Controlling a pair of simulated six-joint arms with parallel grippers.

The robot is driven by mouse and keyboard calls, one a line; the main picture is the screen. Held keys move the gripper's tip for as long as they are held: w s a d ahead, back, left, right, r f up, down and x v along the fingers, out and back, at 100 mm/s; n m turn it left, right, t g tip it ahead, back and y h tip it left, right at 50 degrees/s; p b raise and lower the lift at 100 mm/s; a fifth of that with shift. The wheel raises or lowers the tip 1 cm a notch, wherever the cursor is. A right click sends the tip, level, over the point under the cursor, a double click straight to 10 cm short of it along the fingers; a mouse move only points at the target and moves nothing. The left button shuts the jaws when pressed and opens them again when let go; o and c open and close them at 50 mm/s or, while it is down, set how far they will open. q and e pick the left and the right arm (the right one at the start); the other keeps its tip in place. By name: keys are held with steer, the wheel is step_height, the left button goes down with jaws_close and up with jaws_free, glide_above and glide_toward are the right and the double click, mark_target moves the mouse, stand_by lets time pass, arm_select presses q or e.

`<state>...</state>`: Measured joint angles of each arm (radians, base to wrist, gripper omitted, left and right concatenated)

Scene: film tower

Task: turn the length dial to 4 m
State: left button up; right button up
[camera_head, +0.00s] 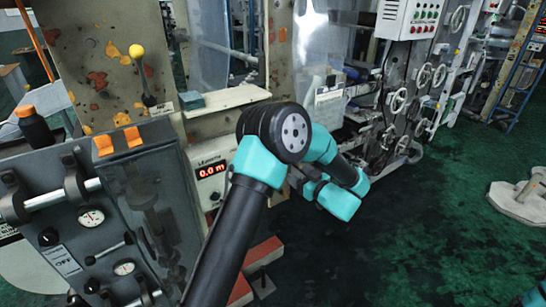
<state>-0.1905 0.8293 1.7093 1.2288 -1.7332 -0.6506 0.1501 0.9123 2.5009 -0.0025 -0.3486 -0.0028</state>
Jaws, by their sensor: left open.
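The length panel (208,180) is a pale box with a red display reading 0.0 m. A small dark dial (215,196) shows low on its face, under the display. My left arm rises from the bottom, bends at a black and teal elbow, and folds back toward the panel. My left gripper (300,181) is right of the panel, partly behind my own arm. Its jaws are open, but the fingertips are hidden, so I cannot tell whether they reach the dial. My right gripper is not in view.
A grey control box (100,215) with gauges and orange tabs stands left of the panel. A yellow-knobbed lever (137,52) is above it. Red-and-white blocks (262,254) lie below the panel. Machinery with handwheels (398,100) stands behind. The green floor (420,240) at right is largely clear.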

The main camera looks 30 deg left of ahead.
arm_select(q)
steer(key=x, duration=1.4)
steer(key=shift+a, duration=0.3)
steer(key=shift+w, duration=0.1)
steer(key=c, duration=0.9)
steer(key=shift+n, duration=2.3)
steer(key=shift+c, duration=0.2)
steer(key=o, duration=0.9)
